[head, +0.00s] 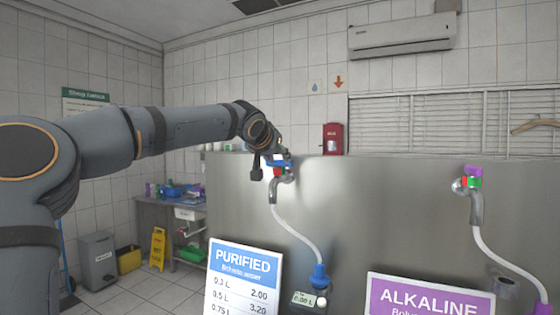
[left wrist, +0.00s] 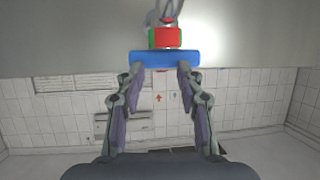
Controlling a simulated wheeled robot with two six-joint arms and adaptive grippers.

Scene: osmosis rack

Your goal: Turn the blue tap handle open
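The blue tap handle (head: 284,162) tops the left tap (head: 274,190) on the steel panel, above the PURIFIED sign. In the left wrist view the handle (left wrist: 165,58) is a wide blue bar lying crosswise at my fingertips, with a red and green collar (left wrist: 165,38) beyond it. My left gripper (left wrist: 162,72) is open, its two fingers apart with nothing between them. The fingertips are at the near edge of the bar; I cannot tell whether they touch it. In the head view my left wrist partly hides the handle. My right gripper is not in view.
A second tap (head: 476,205) with a purple handle (head: 473,171) stands to the right. A white hose (head: 300,234) hangs from the left tap to a blue nozzle (head: 319,277). The PURIFIED sign (head: 243,278) and ALKALINE sign (head: 429,299) stand in front of the steel panel (head: 380,215).

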